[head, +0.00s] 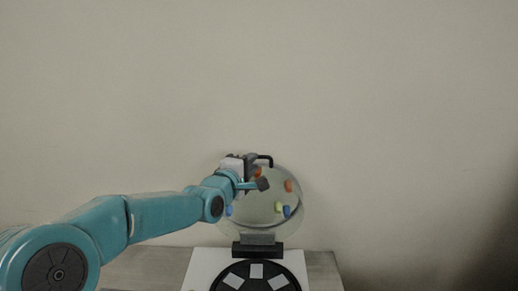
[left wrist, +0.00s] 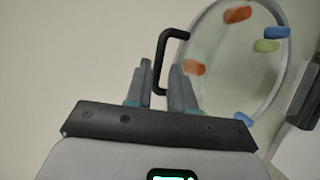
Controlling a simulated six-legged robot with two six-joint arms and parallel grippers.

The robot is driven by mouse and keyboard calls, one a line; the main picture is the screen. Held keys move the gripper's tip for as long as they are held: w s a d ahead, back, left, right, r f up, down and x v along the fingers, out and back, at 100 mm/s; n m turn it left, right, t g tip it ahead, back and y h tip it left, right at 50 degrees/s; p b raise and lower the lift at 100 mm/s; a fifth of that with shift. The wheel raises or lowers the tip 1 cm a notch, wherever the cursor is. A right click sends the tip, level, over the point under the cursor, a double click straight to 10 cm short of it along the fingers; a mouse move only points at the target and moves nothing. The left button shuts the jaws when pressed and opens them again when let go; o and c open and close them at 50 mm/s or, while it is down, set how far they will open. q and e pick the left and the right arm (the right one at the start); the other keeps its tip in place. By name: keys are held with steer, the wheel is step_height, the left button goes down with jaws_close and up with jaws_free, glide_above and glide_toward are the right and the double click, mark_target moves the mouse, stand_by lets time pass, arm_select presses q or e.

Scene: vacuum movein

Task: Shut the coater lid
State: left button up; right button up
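The coater lid (head: 262,205) is a round, pale, see-through disc standing raised and nearly upright against the wall. It also shows in the left wrist view (left wrist: 225,60). A black handle (head: 266,158) sticks out at its top edge; in the left wrist view the handle (left wrist: 160,62) runs between my fingers. My left gripper (left wrist: 157,80) is open around the handle bar, with small gaps seeming to show on both sides. In the head view my left gripper (head: 256,174) is in front of the upper lid and hides part of it. My right gripper is in neither view.
Below the lid is the coater's white base (head: 204,265) with a black round plate (head: 242,269) holding pale squares. A dark hinge block (head: 258,250) joins them. Orange, blue and green pieces show on the lid. The grey table (head: 140,268) is clear at left.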

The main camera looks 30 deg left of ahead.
arm_select(q)
steer(key=w+p, duration=0.1)
steer(key=w, duration=0.1)
steer(key=w+a, duration=0.1)
steer(key=w, duration=0.1)
steer(key=shift+w+f+p, duration=0.15)
steer(key=shift+w+p, duration=0.2)
steer(key=shift+w, duration=0.25)
steer(key=shift+s, duration=0.3)
steer(key=shift+c, duration=0.3)
steer(key=shift+w, duration=0.1)
jaws_close()
